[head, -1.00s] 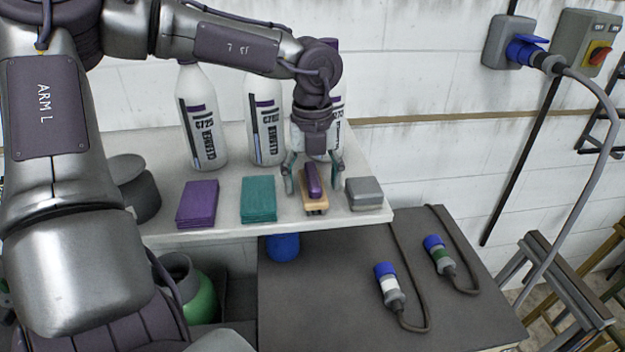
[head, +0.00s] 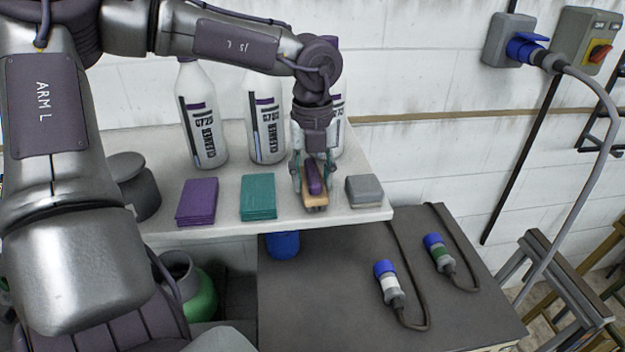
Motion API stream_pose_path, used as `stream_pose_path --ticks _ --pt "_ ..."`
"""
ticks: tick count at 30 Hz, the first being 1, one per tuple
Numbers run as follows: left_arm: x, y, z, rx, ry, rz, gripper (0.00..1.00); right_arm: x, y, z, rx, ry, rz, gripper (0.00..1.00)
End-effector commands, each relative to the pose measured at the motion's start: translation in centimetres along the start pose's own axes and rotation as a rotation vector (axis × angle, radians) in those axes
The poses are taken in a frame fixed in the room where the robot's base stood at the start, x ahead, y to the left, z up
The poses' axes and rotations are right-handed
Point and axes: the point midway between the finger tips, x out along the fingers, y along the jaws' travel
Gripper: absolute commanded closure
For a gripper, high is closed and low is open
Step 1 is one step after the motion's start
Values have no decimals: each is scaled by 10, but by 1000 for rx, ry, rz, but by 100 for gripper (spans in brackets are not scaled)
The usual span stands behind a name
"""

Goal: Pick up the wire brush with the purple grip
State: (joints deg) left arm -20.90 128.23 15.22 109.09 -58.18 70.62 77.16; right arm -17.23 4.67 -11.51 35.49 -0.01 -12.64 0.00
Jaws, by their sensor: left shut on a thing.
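The wire brush (head: 315,188) has a purple grip on a tan wooden block, with dark bristles just showing below its front end. It is at the front right of the white shelf (head: 230,231). My left gripper (head: 313,180) points down over it, with its fingers closed in on both sides of the brush. It is shut on the brush. I cannot tell whether the bristles still touch the shelf. My right gripper is not in view.
A grey block (head: 364,191) sits close to the right of the brush. A teal cloth stack (head: 259,197) and a purple cloth stack (head: 197,202) lie to the left. White bottles (head: 203,115) stand behind. Blue-ended plugs (head: 389,285) lie on the lower dark surface (head: 325,300).

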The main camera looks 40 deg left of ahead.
Motion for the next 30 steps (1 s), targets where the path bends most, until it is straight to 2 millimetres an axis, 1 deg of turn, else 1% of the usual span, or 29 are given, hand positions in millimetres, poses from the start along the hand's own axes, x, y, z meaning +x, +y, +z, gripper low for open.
stream_pose_path --ticks 5,8,15,21,25,30 --pt "-16 -1 1 -1 -6 -4 94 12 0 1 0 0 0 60" --pt "-35 -1 1 -1 -8 -5 94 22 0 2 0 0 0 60" --pt "-67 -24 -50 4 -8 0 94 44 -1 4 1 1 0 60" --pt "-91 -40 -85 1 -6 -1 94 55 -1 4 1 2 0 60" --pt "-101 -46 -98 1 -3 0 94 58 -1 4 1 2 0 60" --pt "-107 -50 -106 0 -1 -1 94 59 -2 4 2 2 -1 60"
